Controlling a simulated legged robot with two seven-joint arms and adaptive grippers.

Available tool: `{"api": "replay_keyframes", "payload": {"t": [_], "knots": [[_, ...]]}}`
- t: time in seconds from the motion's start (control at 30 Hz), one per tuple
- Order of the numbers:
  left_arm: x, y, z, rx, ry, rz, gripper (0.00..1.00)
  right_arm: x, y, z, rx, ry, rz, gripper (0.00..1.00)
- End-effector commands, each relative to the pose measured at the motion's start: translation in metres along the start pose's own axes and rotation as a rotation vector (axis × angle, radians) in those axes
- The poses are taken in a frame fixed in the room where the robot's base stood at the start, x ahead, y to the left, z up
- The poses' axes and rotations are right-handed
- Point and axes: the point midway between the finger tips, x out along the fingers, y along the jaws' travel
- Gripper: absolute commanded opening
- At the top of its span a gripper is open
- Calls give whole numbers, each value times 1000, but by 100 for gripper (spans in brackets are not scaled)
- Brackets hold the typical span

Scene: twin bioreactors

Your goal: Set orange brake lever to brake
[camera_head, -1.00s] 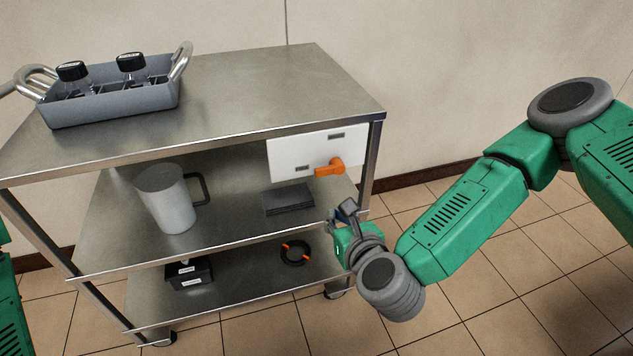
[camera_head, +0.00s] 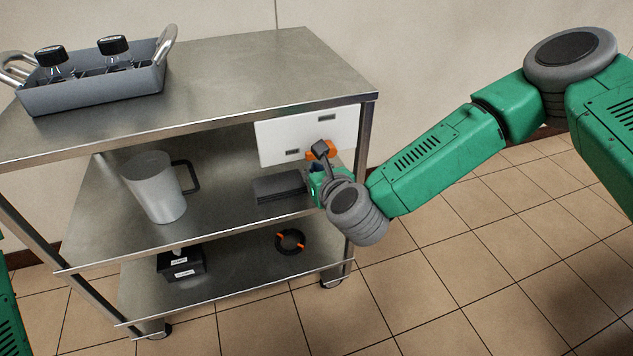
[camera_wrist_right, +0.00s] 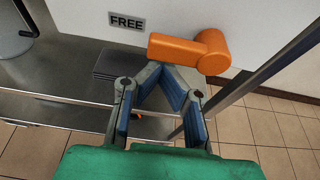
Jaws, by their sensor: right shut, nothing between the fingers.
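The orange brake lever (camera_head: 332,151) is mounted on a white panel (camera_head: 280,133) at the right end of the cart. In the right wrist view the lever (camera_wrist_right: 185,50) has its round hub at the right, and its arm points left toward the label FREE (camera_wrist_right: 126,22). My right gripper (camera_head: 320,148) is in front of the lever and hides part of it in the head view. In the wrist view the right gripper (camera_wrist_right: 163,70) is shut and empty, with its tips just below the lever arm; I cannot tell whether they touch. My left gripper is out of view.
A second label (camera_head: 327,117) sits higher on the panel, unreadable here. A dark flat stack (camera_head: 278,187) and a grey pitcher (camera_head: 153,190) stand on the middle shelf. A cart post (camera_head: 364,140) is right of the panel. A bottle tray (camera_head: 95,88) is on top.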

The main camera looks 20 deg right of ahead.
Motion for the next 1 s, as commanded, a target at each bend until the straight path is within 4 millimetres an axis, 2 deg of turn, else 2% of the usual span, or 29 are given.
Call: {"api": "replay_keyframes", "payload": {"t": [0.5, 1.0], "knots": [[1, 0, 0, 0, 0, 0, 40, -2, 0, 4, 4, 1, 1, 0], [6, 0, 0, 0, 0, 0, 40, -3, 1, 7, 83, 1, 29, 0]]}}
